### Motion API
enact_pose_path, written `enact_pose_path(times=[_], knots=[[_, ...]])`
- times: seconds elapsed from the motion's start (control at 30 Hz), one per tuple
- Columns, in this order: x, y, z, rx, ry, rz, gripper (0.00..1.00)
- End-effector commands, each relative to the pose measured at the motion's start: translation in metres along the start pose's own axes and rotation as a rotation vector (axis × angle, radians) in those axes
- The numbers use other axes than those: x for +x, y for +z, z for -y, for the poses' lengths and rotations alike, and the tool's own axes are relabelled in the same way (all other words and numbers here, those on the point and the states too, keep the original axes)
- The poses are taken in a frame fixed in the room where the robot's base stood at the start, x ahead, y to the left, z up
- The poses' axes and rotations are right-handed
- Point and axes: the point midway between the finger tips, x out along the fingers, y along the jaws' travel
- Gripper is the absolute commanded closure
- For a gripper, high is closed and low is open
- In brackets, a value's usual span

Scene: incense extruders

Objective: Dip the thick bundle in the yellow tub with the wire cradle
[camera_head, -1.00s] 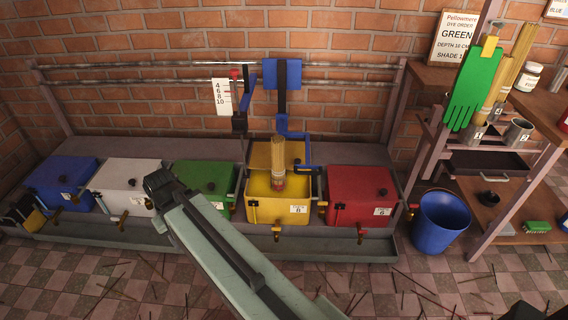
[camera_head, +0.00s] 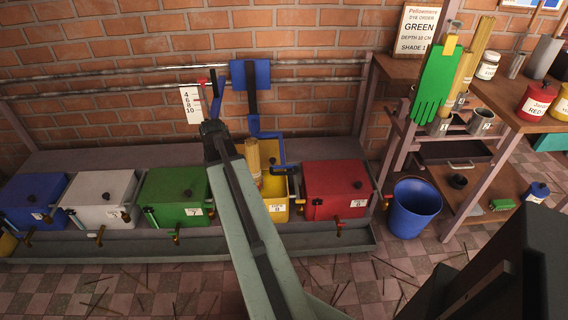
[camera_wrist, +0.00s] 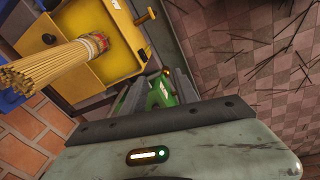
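The yellow tub (camera_head: 276,208) stands open in the row of tubs, partly behind my arm. A thick bundle of pale sticks (camera_head: 253,158) stands upright in it; its foot is hidden in the head view. In the wrist view the bundle (camera_wrist: 48,62) has a red and white band at its base, over the yellow tub (camera_wrist: 120,54). I cannot pick out a wire cradle. My gripper (camera_head: 212,131) is left of the bundle, apart from it. In the wrist view my gripper (camera_wrist: 158,92) has its fingers apart, with something green seen between them.
A green tub (camera_head: 172,196) is left of the yellow one and a red tub (camera_head: 335,190) is right. A blue plate (camera_head: 237,76) and blue crank (camera_head: 266,133) hang behind. A depth scale (camera_head: 191,106) hangs near my gripper. A blue bin (camera_head: 412,208) stands right.

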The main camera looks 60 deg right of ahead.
Motion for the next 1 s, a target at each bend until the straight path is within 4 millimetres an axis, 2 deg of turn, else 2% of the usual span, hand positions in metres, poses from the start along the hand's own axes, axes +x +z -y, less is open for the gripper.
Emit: enact_pose_path(times=[0.03,0.1,0.2,0.3,0.4,0.63,0.77,1.0], knots=[[-0.01,0.039,-0.037,-0.027,0.018,0.002,0.64],[-0.016,0.089,-0.073,-0.09,0.04,0.008,0.64],[-0.023,0.147,-0.106,-0.161,0.064,0.021,0.64],[-0.026,0.182,-0.122,-0.206,0.077,0.03,0.64],[-0.027,0.196,-0.127,-0.228,0.083,0.035,0.64],[-0.018,0.197,-0.128,-0.231,0.083,0.035,0.64],[0.0,0.197,-0.129,-0.23,0.083,0.035,0.64],[0.042,0.198,-0.132,-0.229,0.082,0.035,0.64]])
